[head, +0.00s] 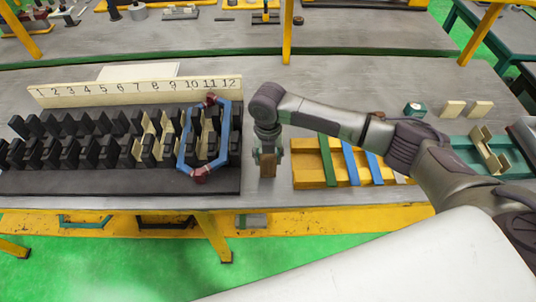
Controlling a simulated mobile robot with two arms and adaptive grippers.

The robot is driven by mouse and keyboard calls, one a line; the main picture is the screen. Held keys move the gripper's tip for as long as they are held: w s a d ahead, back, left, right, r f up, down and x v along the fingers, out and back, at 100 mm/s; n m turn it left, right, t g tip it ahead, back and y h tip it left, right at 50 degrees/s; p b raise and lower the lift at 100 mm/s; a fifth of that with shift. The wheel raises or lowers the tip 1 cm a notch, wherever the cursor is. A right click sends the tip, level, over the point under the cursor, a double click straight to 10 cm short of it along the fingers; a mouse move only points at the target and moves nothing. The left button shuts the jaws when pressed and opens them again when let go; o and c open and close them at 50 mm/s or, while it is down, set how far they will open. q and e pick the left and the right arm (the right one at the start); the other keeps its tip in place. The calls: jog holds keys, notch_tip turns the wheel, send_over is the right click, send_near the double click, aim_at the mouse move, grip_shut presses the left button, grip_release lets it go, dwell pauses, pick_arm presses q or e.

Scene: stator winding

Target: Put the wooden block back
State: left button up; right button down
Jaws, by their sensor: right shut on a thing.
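My right gripper (268,150) comes in from the right and points down, just right of the black slotted stator rack. It is shut on a small wooden block (267,166), held upright over the grey table near its front edge. I cannot tell whether the block touches the table. Two more pale wooden blocks, one on the left (453,109) and one on the right (480,109), lie at the right of the table. Another wooden piece (488,150) is at the green tray (465,142). My left gripper is not in view.
The black rack (120,182) with pale inserts stands left, before a board numbered 1 to 12 (135,92). A blue hexagonal coil (184,140) hangs over its right end. The table behind is mostly clear.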

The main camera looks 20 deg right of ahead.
jog(key=shift+f, duration=0.15)
jog(key=c, duration=0.5)
grip_release()
notch_tip(320, 180, up, 12)
jog(key=b, duration=0.3)
jog(key=shift+r, duration=0.2)
jog(key=shift+f, duration=0.1)
